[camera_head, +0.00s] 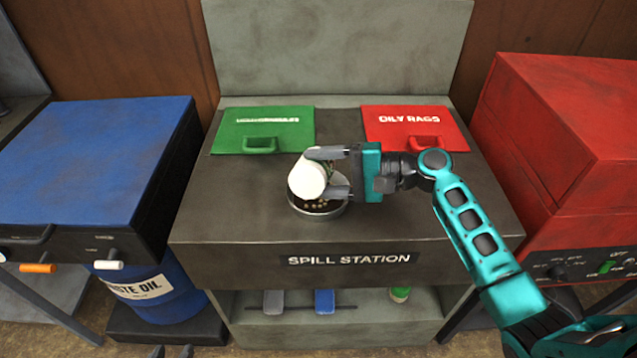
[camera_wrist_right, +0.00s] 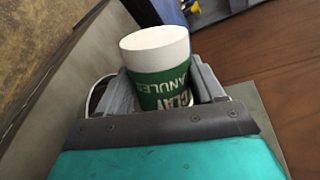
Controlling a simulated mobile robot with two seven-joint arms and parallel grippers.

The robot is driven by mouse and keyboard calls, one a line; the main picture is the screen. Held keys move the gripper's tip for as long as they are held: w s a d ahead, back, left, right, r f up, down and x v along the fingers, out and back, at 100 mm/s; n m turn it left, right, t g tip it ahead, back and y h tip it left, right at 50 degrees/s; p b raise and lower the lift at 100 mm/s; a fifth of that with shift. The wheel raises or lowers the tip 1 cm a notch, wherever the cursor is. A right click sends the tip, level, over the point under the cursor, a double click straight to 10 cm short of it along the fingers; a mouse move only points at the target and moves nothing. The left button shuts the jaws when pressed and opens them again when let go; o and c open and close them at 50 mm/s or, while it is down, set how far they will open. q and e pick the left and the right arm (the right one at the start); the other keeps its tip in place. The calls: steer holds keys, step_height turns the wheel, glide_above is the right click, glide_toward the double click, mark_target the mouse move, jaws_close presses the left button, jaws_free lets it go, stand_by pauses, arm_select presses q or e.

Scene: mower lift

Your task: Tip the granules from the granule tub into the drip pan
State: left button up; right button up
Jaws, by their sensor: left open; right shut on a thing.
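The granule tub (camera_head: 307,180) is white with a green label. It is strongly tilted over the drip pan, with a plain white end toward the upper left. In the right wrist view the tub (camera_wrist_right: 160,70) sits between the fingers, its label reading clay granules. My right gripper (camera_head: 328,174) is shut on it. The drip pan (camera_head: 322,214) is a round metal dish on the bench, with light granules (camera_head: 320,204) inside. The tub hides part of the pan, and its mouth is not visible. My left gripper (camera_head: 171,352) is open and empty at the bottom edge, only its fingertips showing.
A green lid panel (camera_head: 264,128) and a red oily rags panel (camera_head: 415,126) lie behind the pan on the spill station (camera_head: 230,228). A blue waste oil drum (camera_head: 165,290) stands below left; a red cabinet (camera_head: 565,130) stands right. The bench left of the pan is clear.

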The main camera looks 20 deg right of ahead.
steer(key=shift+w+d+r+m, duration=0.1)
steer(key=shift+w+r+m, duration=0.05)
steer(key=shift+m, duration=0.15)
stand_by(0.8)
steer(key=shift+w+m+g, duration=0.15)
steer(key=shift+m+g, duration=0.15)
stand_by(0.5)
